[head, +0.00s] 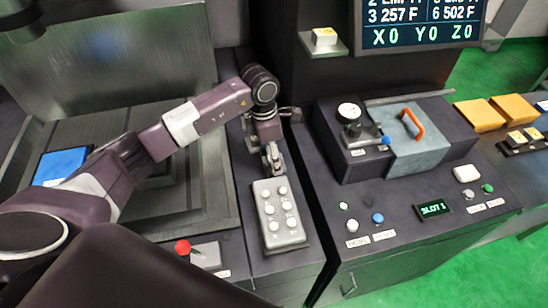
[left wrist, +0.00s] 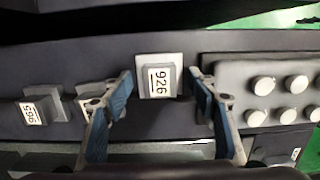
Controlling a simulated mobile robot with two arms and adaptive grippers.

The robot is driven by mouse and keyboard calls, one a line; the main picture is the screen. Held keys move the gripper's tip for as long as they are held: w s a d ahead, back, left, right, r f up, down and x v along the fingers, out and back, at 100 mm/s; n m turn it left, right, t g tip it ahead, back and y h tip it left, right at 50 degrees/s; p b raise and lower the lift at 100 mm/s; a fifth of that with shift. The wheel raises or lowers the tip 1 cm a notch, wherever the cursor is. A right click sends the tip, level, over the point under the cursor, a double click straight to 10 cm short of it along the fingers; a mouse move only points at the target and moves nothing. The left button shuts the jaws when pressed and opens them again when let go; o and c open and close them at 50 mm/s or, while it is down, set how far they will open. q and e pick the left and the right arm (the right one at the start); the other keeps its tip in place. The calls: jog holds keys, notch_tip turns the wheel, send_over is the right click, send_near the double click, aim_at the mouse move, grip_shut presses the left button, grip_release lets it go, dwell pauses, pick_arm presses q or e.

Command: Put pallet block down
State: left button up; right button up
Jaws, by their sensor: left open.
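In the left wrist view, a small pallet block (left wrist: 159,80) with a label reading 926 sits on a pale square pad (left wrist: 144,61). My left gripper (left wrist: 161,86) is open, with one blue-padded finger on each side of the block and a visible gap to it. A second labelled block (left wrist: 34,113) rests at the left on a grey pad. In the head view, my left gripper (head: 273,158) hangs over the narrow dark ledge, just behind the grey knob plate. The 926 block is hidden there behind the gripper. My right gripper is not in view.
The grey plate with several white knobs (head: 279,214) stands close to the gripper. A red-knobbed lever (head: 183,247) is in front. A control console (head: 405,230) with an orange-handled cover (head: 413,123) is at right.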

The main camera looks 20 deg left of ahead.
pick_arm(q)
jog(key=shift+f, duration=0.25)
jog(key=shift+w+r, duration=0.1)
grip_shut()
